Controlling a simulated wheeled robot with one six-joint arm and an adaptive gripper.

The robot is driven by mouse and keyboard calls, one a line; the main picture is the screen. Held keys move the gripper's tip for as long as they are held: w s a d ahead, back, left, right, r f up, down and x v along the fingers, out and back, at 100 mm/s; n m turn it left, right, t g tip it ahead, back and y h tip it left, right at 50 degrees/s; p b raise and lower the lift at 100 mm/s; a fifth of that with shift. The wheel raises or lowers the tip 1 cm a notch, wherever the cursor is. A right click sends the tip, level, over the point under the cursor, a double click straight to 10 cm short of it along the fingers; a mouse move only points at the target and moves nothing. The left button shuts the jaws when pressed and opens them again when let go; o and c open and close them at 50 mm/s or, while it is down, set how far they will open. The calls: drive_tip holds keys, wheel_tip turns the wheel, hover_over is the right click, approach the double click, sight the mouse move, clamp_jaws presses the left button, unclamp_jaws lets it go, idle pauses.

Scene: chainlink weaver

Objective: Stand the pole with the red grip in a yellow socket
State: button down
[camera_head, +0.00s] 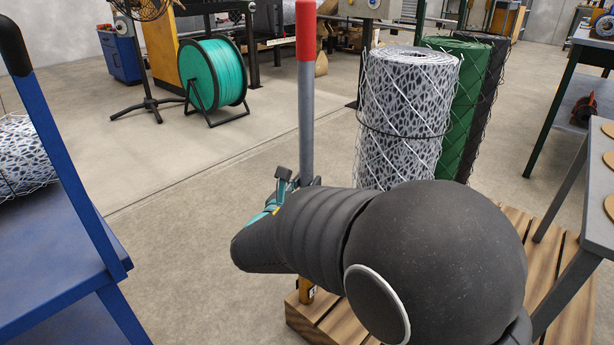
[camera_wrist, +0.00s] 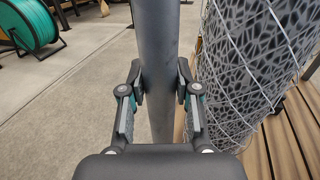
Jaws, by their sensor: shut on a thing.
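The pole (camera_head: 306,120) is grey with a red grip (camera_head: 306,32) at its top, and it stands about upright in the head view. My gripper (camera_wrist: 160,88) is shut on the pole's grey shaft (camera_wrist: 156,35) in the wrist view, one finger on each side. In the head view my gripper (camera_head: 300,182) is partly hidden behind my arm. A yellow socket (camera_head: 306,291) shows just below my arm, at the corner of the wooden pallet (camera_head: 301,316), roughly in line with the pole. The pole's lower end is hidden, so I cannot tell whether it is in the socket.
Mesh rolls in white (camera_head: 405,110), green (camera_head: 458,120) and black (camera_head: 490,100) stand close right of the pole. A blue rack (camera_head: 70,170) is at left, a grey table (camera_head: 602,190) at right. A teal reel (camera_head: 213,75) stands behind. Floor left of the pole is clear.

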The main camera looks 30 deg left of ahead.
wheel_tip(320, 180, down, 8)
drive_tip(key=shift+f, duration=0.15)
idle(0.6)
drive_tip(key=c, duration=0.8)
unclamp_jaws()
drive_tip(key=shift+o, duration=0.3)
drive_tip(key=shift+f, duration=0.15)
drive_tip(key=s, duration=1.2)
drive_tip(key=shift+d, duration=0.2)
